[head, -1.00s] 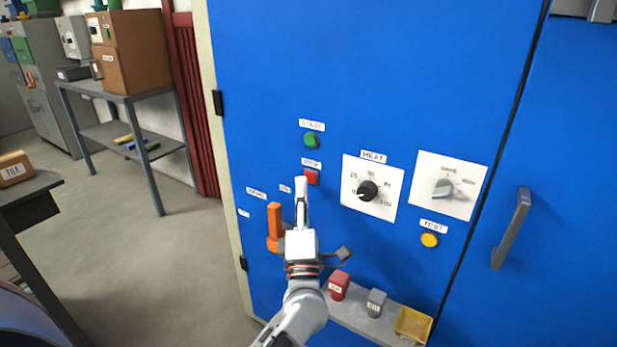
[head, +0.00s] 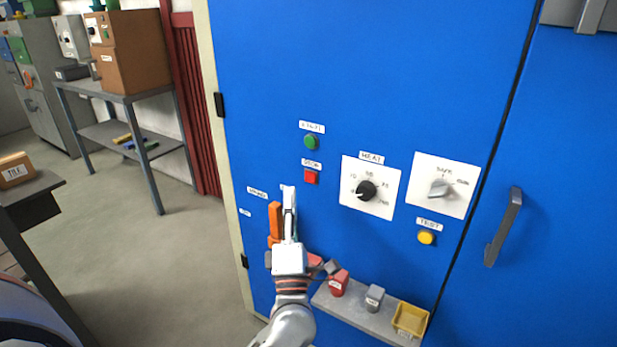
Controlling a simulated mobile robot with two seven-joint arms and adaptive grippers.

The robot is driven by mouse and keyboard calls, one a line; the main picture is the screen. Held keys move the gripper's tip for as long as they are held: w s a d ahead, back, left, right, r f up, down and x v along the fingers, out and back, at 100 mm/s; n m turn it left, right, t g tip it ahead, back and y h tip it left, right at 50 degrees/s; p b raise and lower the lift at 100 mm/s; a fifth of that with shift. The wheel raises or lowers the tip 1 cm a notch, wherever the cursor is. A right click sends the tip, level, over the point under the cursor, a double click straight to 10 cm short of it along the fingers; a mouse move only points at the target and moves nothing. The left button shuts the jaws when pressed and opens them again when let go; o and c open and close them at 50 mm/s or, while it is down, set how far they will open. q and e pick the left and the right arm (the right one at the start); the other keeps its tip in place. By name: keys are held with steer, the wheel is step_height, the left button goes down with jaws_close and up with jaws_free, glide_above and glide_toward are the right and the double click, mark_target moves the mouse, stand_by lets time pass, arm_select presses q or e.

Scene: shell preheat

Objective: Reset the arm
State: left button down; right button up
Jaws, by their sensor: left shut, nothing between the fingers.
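My left gripper (head: 289,200) is shut and empty, pointing up in front of the blue cabinet (head: 370,80). It is just right of the orange lever (head: 275,220) and hides part of the panel there. I cannot tell if it touches the lever. A green button (head: 311,142) and a red stop button (head: 310,177) are above and to the right of it. The black heat knob (head: 366,190) and a grey knob (head: 438,188) sit on white plates further right. A yellow test button (head: 426,237) is below the grey knob. My right gripper is out of view.
A cabinet handle (head: 503,227) sticks out at right. Open floor (head: 150,240) and a workbench (head: 125,96) are at left.

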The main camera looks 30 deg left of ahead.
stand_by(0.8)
arm_select(q)
steer(key=s+d+f+m+g+h+p, duration=0.1)
steer(key=s+d+f+m+h+p, duration=0.25)
steer(key=d+f+m+h, duration=0.55)
steer(key=s+d+f+m+g+h+p, duration=0.15)
steer(key=s+d+f+m+h, duration=0.3)
steer(key=m, duration=0.75)
arm_select(e)
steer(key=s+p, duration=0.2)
steer(key=p, duration=0.1)
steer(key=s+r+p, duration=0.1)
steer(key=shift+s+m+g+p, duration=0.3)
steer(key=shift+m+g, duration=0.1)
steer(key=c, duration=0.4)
arm_select(q)
steer(key=s+f+m+g+h, duration=0.2)
steer(key=s+f+m+g, duration=0.6)
steer(key=s+f, duration=0.7)
steer(key=s+m, duration=0.1)
steer(key=s, duration=0.3)
steer(key=shift+s+d+f, duration=0.15)
steer(key=shift+s+d, duration=0.05)
steer(key=shift+s, duration=0.05)
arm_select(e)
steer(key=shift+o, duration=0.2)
